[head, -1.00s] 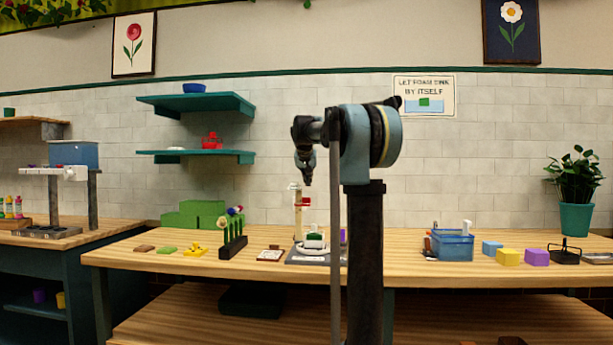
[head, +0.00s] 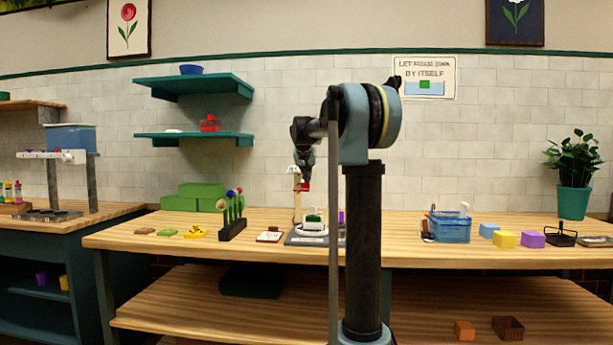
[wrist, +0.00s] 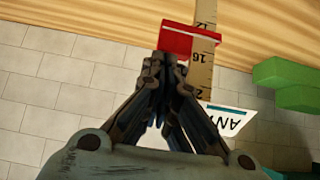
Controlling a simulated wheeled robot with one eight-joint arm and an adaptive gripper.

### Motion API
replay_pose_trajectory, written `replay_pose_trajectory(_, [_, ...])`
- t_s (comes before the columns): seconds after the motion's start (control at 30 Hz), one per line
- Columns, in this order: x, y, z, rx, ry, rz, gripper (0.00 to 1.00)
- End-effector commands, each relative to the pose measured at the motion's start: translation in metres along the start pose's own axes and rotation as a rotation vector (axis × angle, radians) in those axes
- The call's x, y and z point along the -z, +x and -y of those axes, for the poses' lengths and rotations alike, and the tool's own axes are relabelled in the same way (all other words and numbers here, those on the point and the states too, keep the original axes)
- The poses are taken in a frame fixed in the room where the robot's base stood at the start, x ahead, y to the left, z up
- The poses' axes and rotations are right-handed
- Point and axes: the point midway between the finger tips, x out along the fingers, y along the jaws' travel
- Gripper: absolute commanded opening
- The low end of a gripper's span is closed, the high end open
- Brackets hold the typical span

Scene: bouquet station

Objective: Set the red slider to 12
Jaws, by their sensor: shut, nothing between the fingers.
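The red slider (wrist: 188,40) sits on an upright wooden scale (wrist: 202,78) in the wrist view. Its thin arm crosses the scale between the marks 12 and 16, nearer the 12, which is on the table side. My gripper (wrist: 171,62) is shut and empty, its fingertips right at the slider's block; I cannot tell whether they touch. In the head view the slider (head: 305,187) is on the pale post, with my gripper (head: 304,178) just above it. Part of the scale's base is hidden by my arm.
Left of the post stand a dark rack (head: 232,229) with flowers and a small white card (head: 269,236). A blue bin (head: 450,229) and coloured blocks are to the right. Green blocks (head: 194,199) stand behind on the left. A white lettered card (wrist: 228,120) is beside the scale.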

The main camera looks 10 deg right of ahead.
Motion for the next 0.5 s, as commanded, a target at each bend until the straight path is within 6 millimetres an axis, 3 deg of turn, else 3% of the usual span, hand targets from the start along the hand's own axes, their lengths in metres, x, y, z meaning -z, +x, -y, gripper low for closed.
replay_pose_trajectory(0.2, [-0.019, 0.019, 0.0, 0.0, 0.0, 0.0, 0.0])
replay_pose_trajectory(0.5, [-0.025, 0.023, -0.001, -0.001, 0.001, 0.005, 0.0])
